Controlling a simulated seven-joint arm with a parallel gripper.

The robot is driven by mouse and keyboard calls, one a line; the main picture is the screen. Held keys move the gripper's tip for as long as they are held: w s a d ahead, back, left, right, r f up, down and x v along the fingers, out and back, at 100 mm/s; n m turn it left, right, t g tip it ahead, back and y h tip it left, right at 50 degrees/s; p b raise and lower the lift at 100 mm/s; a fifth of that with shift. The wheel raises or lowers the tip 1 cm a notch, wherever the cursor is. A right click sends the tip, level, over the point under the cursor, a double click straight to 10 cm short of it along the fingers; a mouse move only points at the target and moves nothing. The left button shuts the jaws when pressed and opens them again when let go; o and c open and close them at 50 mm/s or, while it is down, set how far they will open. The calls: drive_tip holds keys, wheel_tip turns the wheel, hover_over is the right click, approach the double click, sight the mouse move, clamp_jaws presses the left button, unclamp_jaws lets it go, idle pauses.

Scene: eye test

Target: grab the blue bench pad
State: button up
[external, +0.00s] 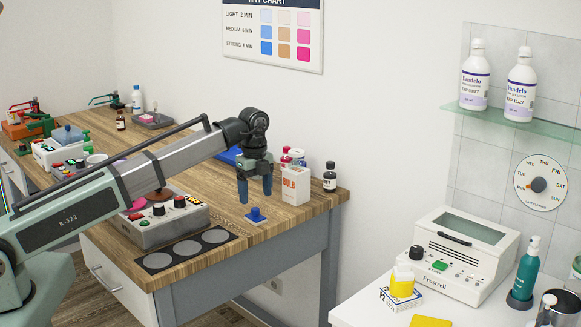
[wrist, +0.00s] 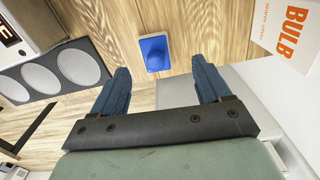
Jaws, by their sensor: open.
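My gripper (external: 255,190) is open and empty, pointing down above the bench's front right part.
A white and orange BULB box (external: 296,185) stands close to the right, with a dark bottle (external: 330,177) beyond it. A grey control box (external: 160,217) and a dark strip with grey discs (external: 187,249) lie to the left. Wood around the small blue piece is bare.

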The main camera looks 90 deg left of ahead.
sight(255, 208)
drive_tip(key=shift+s+d+f, duration=0.1)
drive_tip(key=shift+d+f, duration=0.15)
drive_tip(key=shift+f, duration=0.6)
drive_tip(key=shift+d+f, duration=0.15)
drive_tip(key=shift+f, duration=0.85)
drive_tip(key=shift+d+f, duration=0.1)
drive_tip(key=shift+f, duration=0.85)
drive_tip(key=c, duration=1.1)
drive_tip(key=shift+c, duration=0.2)
